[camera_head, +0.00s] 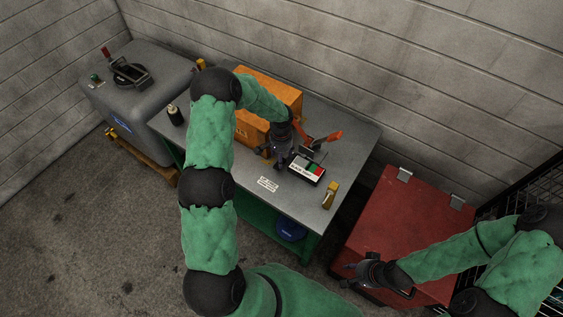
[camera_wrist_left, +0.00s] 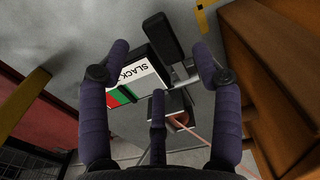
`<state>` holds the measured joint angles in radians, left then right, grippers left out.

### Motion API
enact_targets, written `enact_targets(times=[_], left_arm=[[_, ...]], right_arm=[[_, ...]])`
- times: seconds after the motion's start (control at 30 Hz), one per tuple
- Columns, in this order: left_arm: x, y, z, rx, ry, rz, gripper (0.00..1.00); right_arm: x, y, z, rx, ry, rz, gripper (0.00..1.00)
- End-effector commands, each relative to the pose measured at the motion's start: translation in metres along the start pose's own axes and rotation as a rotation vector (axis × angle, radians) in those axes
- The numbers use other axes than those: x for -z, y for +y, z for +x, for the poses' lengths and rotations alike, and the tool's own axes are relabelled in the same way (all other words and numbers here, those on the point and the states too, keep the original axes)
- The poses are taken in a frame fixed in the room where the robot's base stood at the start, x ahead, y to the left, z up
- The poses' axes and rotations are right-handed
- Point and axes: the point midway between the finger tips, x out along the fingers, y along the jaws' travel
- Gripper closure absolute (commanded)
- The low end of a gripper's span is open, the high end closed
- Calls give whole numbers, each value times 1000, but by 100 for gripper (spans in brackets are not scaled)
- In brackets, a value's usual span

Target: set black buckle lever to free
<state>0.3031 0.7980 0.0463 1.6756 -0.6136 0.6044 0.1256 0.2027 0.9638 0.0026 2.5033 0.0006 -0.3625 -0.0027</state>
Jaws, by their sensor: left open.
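The black lever (camera_wrist_left: 163,38) shows in the left wrist view as a dark padded bar beside a plate (camera_wrist_left: 150,75) lettered "SLACK", with green and red patches. A metal bar (camera_wrist_left: 186,78) lies at the lever's lower end. In the head view the plate (camera_head: 307,170) sits on the grey table, and the lever cannot be made out clearly. My left gripper (camera_head: 279,152) is just left of the plate. In the left wrist view its fingers (camera_wrist_left: 160,65) are spread wide and empty, with lever and plate beyond them. My right gripper (camera_head: 347,275) is open and empty over the red chest, away from the buckle.
An orange box (camera_head: 268,95) stands on the grey table (camera_head: 345,120) behind my left arm. Orange-red handles (camera_head: 333,137) rise beside the plate. A yellow item (camera_head: 330,194) stands near the table's right edge. A red chest (camera_head: 400,225) stands to the right, a grey machine (camera_head: 140,75) to the left.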

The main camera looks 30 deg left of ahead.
Motion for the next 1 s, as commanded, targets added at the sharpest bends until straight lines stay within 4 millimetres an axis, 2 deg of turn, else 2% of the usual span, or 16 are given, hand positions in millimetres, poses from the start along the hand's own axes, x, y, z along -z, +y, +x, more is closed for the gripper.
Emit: enact_targets(times=[0.1,0.3,0.67,0.7,0.9,0.93,1.0], left_arm=[[0,0,21,-1,-1,-1,35],[0,0,40,0,0,0,35],[0,0,45,0,1,-1,35],[0,0,45,0,1,-1,38],[0,0,45,0,1,0,95],[0,0,45,0,1,0,100],[0,0,45,0,1,0,100]], right_arm=[[0,1,3,0,0,0,60],[0,2,5,0,0,0,60],[0,2,5,0,0,0,60],[0,2,5,0,0,0,60],[0,2,5,0,0,0,60],[0,2,5,0,0,0,60],[0,2,5,0,0,0,60]])
